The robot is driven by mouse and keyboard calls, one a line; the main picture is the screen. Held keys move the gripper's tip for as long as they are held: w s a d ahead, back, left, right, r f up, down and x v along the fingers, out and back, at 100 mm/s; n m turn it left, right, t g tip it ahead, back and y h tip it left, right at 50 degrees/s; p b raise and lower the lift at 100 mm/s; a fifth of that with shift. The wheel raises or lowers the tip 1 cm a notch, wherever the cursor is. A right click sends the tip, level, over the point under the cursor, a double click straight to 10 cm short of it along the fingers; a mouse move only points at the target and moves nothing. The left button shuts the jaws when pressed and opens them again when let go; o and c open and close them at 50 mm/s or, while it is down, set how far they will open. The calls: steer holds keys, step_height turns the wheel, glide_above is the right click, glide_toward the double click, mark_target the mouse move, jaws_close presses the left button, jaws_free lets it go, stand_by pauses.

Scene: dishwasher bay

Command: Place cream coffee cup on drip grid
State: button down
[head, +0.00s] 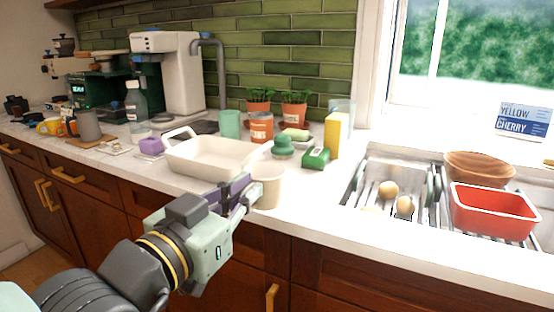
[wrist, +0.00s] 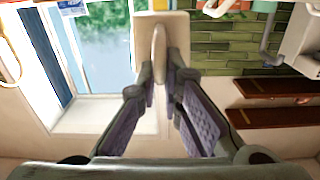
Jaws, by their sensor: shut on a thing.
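The cream coffee cup (head: 268,188) is at the front of the white counter, right of the cream baking dish. My gripper (head: 243,193) is shut on it from the left. In the wrist view, the cup (wrist: 148,25) is at the top centre, and its handle is between the fingertips of my gripper (wrist: 161,75). I cannot tell whether the cup's base touches the counter.
The cream baking dish (head: 213,165) is close left of the cup. A green box (head: 316,158), yellow box (head: 336,135) and potted plants (head: 295,111) stand behind. The sink rack (head: 355,193) and red tub (head: 493,213) are right. Clear counter lies between cup and sink.

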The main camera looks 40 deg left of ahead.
mark_target(261, 167)
steer(key=w+a, duration=0.2)
steer(key=w, duration=0.2)
steer(key=w+a+f+p, duration=0.1)
steer(key=w+a, duration=0.2)
steer(key=w, duration=0.1)
steer(key=w+a+f+p, duration=0.1)
steer(key=w+a, duration=0.2)
steer(key=w, duration=0.1)
steer(key=shift+f, duration=0.15)
steer(key=shift+w+f, duration=0.1)
steer(key=shift+f, duration=1.7)
steer(key=shift+f, duration=0.2)
steer(key=c, duration=1.7)
jaws_free()
